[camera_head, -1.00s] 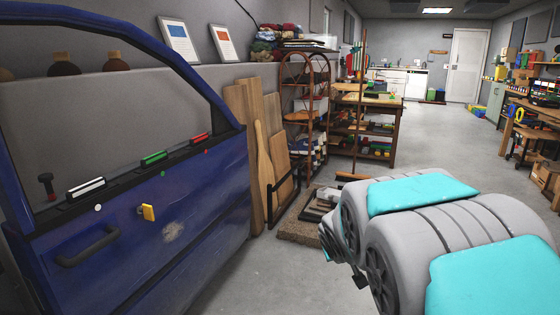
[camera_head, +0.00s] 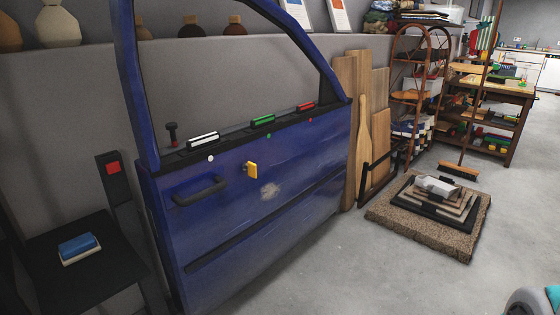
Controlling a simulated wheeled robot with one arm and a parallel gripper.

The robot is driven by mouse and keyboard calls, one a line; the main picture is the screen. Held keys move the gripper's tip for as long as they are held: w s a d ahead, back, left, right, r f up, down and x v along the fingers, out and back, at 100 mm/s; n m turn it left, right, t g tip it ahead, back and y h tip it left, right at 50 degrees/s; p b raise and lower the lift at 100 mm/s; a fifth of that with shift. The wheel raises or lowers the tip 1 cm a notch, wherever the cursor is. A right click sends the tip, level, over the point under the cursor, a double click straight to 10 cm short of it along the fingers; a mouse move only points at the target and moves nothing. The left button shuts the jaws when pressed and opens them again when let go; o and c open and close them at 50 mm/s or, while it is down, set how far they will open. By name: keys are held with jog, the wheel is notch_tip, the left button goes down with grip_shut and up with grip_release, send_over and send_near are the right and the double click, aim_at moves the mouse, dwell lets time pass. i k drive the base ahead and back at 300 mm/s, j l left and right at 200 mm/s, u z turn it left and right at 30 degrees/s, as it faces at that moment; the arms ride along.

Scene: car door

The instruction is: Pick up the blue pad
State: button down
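The blue pad (camera_head: 77,246) is a small block with a blue top and a whitish lower layer. It lies on a black stand (camera_head: 105,285) at the lower left, left of the blue car door (camera_head: 265,215). Nothing touches it from above. My gripper is not in view. Only a sliver of my grey and cyan arm shows at the bottom right corner, far from the pad.
A white pad (camera_head: 203,142), a green pad (camera_head: 263,121) and a red pad (camera_head: 306,107) sit on the door's ledge. A black handle (camera_head: 200,191) and yellow piece (camera_head: 251,170) stick out. Stacked slabs (camera_head: 375,210) lie right. Floor between is clear.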

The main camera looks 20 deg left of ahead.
aim_at(72, 251)
jog(key=u, duration=2.3)
